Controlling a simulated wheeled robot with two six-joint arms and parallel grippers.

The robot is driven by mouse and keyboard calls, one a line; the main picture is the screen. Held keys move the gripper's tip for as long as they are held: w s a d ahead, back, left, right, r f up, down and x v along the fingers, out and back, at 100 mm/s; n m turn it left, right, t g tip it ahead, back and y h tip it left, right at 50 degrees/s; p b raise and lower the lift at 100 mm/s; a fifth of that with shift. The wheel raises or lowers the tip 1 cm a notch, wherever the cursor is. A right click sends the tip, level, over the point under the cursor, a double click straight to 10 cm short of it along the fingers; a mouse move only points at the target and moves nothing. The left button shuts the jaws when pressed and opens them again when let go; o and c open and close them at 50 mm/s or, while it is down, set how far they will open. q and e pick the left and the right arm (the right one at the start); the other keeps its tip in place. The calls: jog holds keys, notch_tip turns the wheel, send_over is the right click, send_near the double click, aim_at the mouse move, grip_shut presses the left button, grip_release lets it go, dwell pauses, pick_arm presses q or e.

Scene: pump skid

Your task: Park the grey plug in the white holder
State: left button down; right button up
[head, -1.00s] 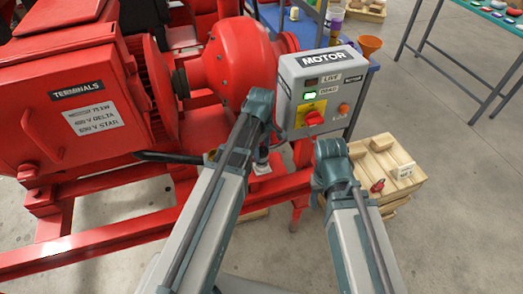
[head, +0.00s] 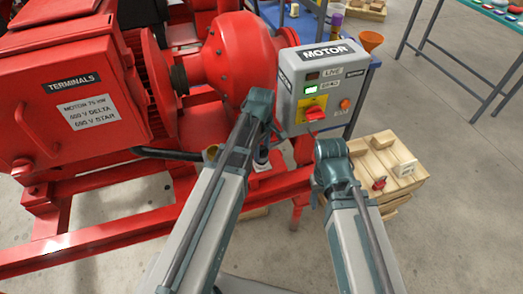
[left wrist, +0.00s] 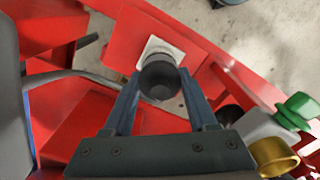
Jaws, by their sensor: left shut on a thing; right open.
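The grey plug (left wrist: 160,78) is a dark round cylinder between the two fingers of my left gripper (left wrist: 163,85) in the left wrist view. The fingers are shut on it. The white holder (left wrist: 152,47) shows as a pale square plate on red steel just beyond the plug; the plug covers part of it. I cannot tell whether they touch. In the head view, the plug (head: 262,156) is a small dark shape over the white holder (head: 261,168), beside my left arm, which hides most of the gripper. My right gripper's fingers are hidden behind its arm.
The grey MOTOR switch box (head: 318,88) with a red knob stands behind my arms. Red skid rails and the TERMINALS box (head: 75,90) fill the left. A green-capped fitting (left wrist: 297,110) and a gold ring (left wrist: 275,157) lie near the gripper. A wooden crate (head: 370,155) stands right.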

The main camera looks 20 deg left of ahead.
pick_arm(q)
jog(key=shift+f+b, duration=0.5)
jog(key=shift+f, duration=0.05)
jog(key=shift+c, duration=0.6)
grip_release()
jog(key=shift+r, duration=0.1)
notch_tip(320, 180, up, 14)
jog(key=p, duration=1.4)
jog(key=shift+f, duration=0.2)
